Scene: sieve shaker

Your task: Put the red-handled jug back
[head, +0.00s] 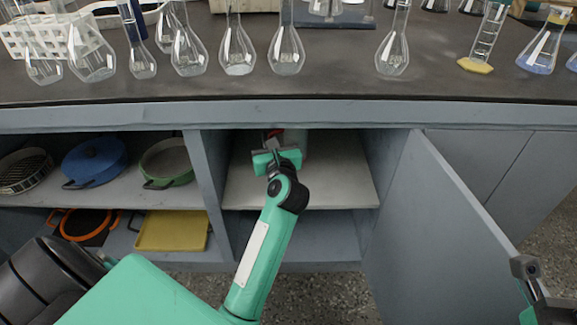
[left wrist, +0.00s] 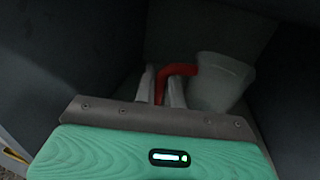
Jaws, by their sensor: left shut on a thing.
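The red-handled jug (left wrist: 221,82) is a pale, whitish vessel, and its red handle (left wrist: 178,70) lies between the fingers of my left gripper (left wrist: 162,88) in the left wrist view. In the head view my left gripper (head: 272,142) reaches into the open middle compartment of the cupboard, over the upper shelf (head: 335,185). The jug (head: 296,141) shows only partly there, under the counter edge and behind the gripper. I cannot tell whether its base touches the shelf. My right gripper (head: 528,275) is at the lower right, beside the open door; its jaw state is unclear.
The cupboard door (head: 430,220) stands open to the right. Left shelves hold a blue pot (head: 95,163), a green pan (head: 167,160), an orange pan (head: 84,226) and a yellow tray (head: 172,231). Several glass flasks (head: 238,55) stand on the counter (head: 330,90). The upper shelf's right side is clear.

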